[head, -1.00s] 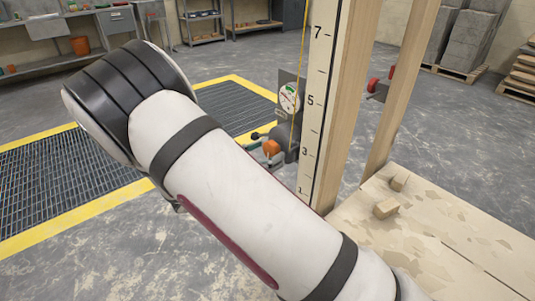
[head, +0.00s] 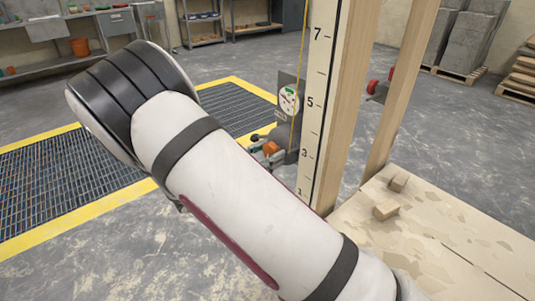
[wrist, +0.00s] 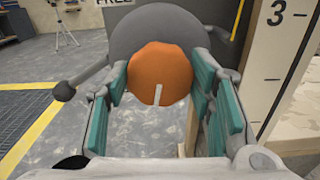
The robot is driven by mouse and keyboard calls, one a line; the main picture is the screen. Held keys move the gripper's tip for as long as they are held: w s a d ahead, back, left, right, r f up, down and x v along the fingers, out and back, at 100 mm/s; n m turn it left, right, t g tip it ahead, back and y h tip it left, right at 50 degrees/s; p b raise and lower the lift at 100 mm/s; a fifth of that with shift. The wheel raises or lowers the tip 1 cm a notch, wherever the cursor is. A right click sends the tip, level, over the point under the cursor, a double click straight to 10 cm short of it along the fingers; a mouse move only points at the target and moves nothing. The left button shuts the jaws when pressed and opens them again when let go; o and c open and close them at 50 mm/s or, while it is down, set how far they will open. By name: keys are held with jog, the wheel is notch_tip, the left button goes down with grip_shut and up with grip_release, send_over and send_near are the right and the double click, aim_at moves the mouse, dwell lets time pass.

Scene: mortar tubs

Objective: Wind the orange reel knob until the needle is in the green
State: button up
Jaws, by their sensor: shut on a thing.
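The orange reel knob (wrist: 160,72) sits on a grey round reel (wrist: 135,35) in the wrist view. A white mark on the knob points down, tilted slightly. My gripper (wrist: 162,85) is shut on the knob, with teal pads at its left and right sides. In the head view the knob (head: 270,148) is small and my gripper is mostly hidden behind my arm. The round gauge (head: 289,99) is above the reel, with green at its top. Its needle is too small to read surely. The gauge dial is out of the wrist view.
A wooden post with a numbered scale (head: 318,110) stands right of the reel, with a yellow line before it. A board with wood blocks (head: 386,210) is at right. A grey crank lever (wrist: 65,90) sticks out left of the reel. A yellow-edged floor grate (head: 70,180) lies at left.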

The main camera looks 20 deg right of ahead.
jog(key=m, duration=1.1)
dwell(0.3)
jog(key=shift+m, duration=0.3)
jog(key=o, duration=1.2)
jog(key=shift+c, duration=0.2)
jog(key=shift+s+a, duration=0.1)
jog(key=v, duration=1.1)
jog(key=shift+s+a, duration=0.15)
jog(key=shift+a, duration=0.2)
jog(key=shift+f, duration=0.1)
